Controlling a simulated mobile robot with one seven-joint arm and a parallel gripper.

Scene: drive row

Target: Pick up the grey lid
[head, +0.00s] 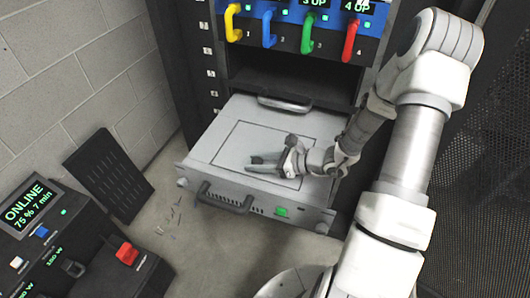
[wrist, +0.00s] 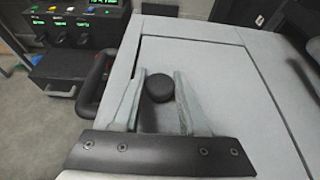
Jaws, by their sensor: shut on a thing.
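The grey lid (head: 252,139) is a flat rectangular panel, seated in the top of a grey drawer unit (head: 217,143) that is pulled out of the rack. The lid fills much of the wrist view (wrist: 225,75). My gripper (head: 262,163) is low over the lid, left of its middle in the wrist view. Its two pale fingers (wrist: 158,84) are shut on the lid's round black knob (wrist: 159,89), one on each side. The lid looks flush with its surround; I see no raised edge.
The unit has a black front handle (head: 226,200) and a rear handle (head: 284,102). Coloured handles (head: 268,30) hang on the rack above. A black perforated panel (head: 108,175) leans at the wall. A control console (head: 70,245) stands at lower left. Small loose pieces lie on the floor.

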